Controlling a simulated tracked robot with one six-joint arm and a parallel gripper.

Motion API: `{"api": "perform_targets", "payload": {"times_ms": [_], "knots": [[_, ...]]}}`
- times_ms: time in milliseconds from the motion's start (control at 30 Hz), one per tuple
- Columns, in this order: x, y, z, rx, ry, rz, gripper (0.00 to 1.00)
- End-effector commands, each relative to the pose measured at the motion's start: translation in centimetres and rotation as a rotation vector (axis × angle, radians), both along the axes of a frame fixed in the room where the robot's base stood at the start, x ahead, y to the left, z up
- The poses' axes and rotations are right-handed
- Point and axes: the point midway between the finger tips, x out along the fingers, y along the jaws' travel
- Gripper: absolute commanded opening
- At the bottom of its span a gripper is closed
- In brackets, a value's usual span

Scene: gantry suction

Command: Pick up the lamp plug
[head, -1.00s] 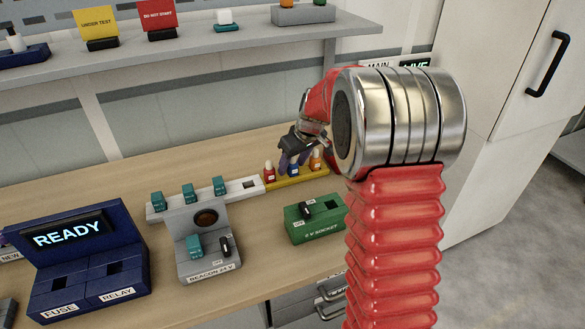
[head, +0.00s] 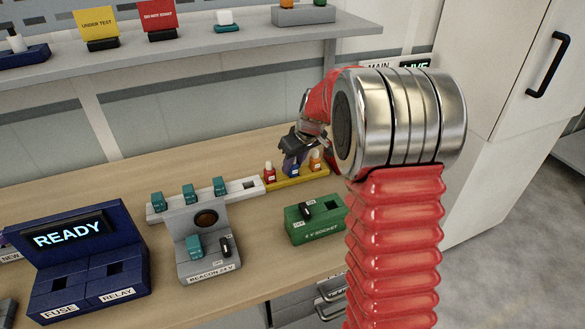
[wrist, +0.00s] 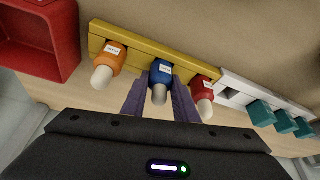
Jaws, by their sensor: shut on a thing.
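Three lamp plugs with pale tips stand in a row in a yellow rack (wrist: 140,44): orange (wrist: 109,62), blue (wrist: 161,74) and red (wrist: 203,90). Their small white labels are too small to read. My gripper (wrist: 160,96) is shut on the blue plug, with one purple finger on each side of it. The blue plug still stands in the rack's middle place. In the head view, my gripper (head: 291,163) comes down over the rack and partly hides the blue plug (head: 293,170); the red plug (head: 269,172) and orange plug (head: 315,161) show beside it.
A white rack (head: 220,193) with teal plugs adjoins the yellow rack. The grey beacon station (head: 208,255) and green socket box (head: 316,228) stand in front. A red bin (wrist: 38,42) shows in the wrist view. A shelf (head: 190,56) runs above the bench.

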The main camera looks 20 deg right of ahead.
Motion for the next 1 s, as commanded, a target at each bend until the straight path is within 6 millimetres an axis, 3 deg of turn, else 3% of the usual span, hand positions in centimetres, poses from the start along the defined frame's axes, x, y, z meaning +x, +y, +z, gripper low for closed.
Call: {"api": "perform_targets", "payload": {"times_ms": [267, 800, 1000], "knots": [[0.1, 0.0, 0.8, 0.0, -0.003, 0.0, 0.04], [0.1, 0.0, 9.1, -0.001, -0.002, 0.001, 0.04], [0.0, 0.0, 10.0, 0.0, 0.0, 0.0, 0.04]]}}
